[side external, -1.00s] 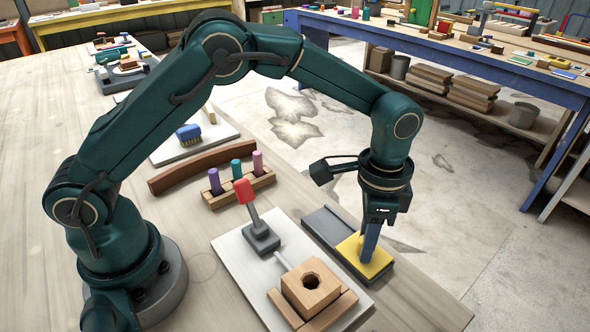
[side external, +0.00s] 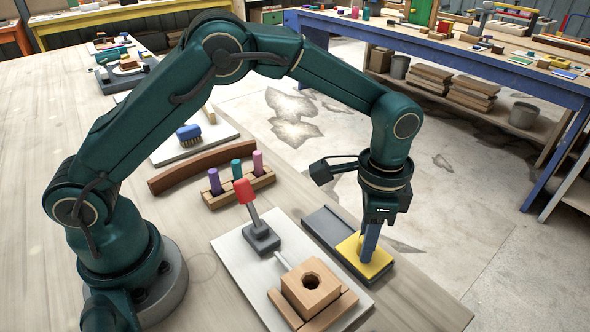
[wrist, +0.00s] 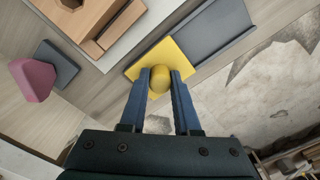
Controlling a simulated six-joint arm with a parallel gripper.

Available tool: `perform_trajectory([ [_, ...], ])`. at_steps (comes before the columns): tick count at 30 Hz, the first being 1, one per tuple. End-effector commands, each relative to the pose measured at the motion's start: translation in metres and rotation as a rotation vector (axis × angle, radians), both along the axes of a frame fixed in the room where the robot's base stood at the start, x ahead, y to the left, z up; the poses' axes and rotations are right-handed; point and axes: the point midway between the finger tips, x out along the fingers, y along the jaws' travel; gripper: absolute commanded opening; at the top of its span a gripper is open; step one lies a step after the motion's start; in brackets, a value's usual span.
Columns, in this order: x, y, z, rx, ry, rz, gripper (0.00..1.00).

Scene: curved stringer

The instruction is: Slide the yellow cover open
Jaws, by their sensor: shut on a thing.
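The yellow cover (side external: 373,262) lies on the near end of a dark grey track (side external: 327,228) at the table's edge. In the wrist view, the cover (wrist: 184,60) has a round yellow knob (wrist: 159,80) on top, and the bare grey track (wrist: 215,32) extends to the upper right. My gripper (side external: 369,252) points down over the cover. In the wrist view, its blue fingers (wrist: 160,76) stand on both sides of the knob, shut on it. The knob is hidden behind the fingers in the side view.
Left of the track, a white board (side external: 239,246) holds a red-handled lever (side external: 246,195) and a wooden block with a hole (side external: 297,294). A peg rack (side external: 240,190) with several pegs and a curved brown stringer (side external: 201,166) lie farther back. The floor drops away right of the track.

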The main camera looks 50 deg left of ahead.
Motion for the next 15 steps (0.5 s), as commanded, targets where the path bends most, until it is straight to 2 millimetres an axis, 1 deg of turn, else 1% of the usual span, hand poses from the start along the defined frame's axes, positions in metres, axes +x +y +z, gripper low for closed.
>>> perform_trajectory([
  [2, 0.001, 0.000, 0.001, -0.003, -0.004, 0.001, 0.00],
  [5, 0.002, 0.007, 0.002, -0.003, -0.004, 0.003, 0.00],
  [8, 0.002, 0.025, 0.002, -0.003, -0.003, 0.006, 0.00],
  [12, 0.002, 0.056, 0.002, -0.003, -0.004, 0.007, 0.00],
  [15, 0.002, 0.071, 0.002, -0.004, -0.005, 0.005, 0.00],
])
